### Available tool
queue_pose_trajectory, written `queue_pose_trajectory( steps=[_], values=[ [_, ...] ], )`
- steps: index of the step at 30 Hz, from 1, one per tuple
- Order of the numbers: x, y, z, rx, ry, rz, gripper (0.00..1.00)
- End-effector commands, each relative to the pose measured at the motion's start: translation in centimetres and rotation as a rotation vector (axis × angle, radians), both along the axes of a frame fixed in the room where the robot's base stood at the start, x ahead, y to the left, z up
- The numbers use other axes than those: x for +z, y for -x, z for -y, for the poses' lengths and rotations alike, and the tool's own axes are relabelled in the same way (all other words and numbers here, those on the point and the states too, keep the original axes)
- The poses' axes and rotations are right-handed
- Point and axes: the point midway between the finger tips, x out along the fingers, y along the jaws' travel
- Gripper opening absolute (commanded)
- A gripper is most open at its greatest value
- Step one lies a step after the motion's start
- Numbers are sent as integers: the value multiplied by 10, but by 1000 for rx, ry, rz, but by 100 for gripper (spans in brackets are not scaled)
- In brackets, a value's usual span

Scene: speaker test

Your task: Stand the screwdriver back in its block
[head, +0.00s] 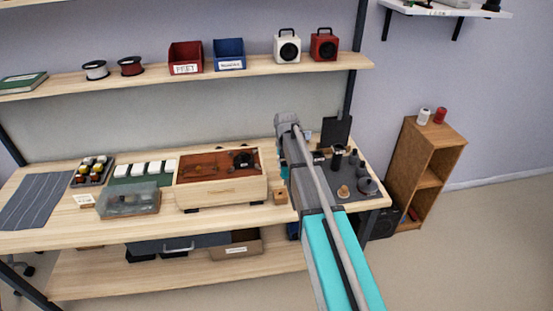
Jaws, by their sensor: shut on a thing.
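A small wooden block (280,198) with a dark spot on its top stands near the front edge of the workbench, just left of my arm. I take it for the screwdriver's block, and no tool shows standing in it. I cannot make out the screwdriver anywhere in the head view. My arm reaches over the bench right of the block and covers part of the bench top. My gripper is hidden behind the arm, so its jaws and anything in them do not show.
A wooden case (222,190) with a red-brown top stands left of the block. A clear box (128,201) and a tray of bottles (92,171) are further left. A dark mat (356,195) with several small items lies right of my arm.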

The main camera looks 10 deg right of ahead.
Motion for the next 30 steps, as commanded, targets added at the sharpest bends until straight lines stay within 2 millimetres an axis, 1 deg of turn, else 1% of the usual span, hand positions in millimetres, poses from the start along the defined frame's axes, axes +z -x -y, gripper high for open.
queue_pose_trajectory(
  steps=[19,23,26,30],
  values=[
    [0,-1,-6,-14,0,0,0],
    [-2,-4,-7,-75,0,0,0],
    [-3,-7,-8,-153,0,0,0],
    [-5,-13,-11,-299,0,0,0]
  ],
)
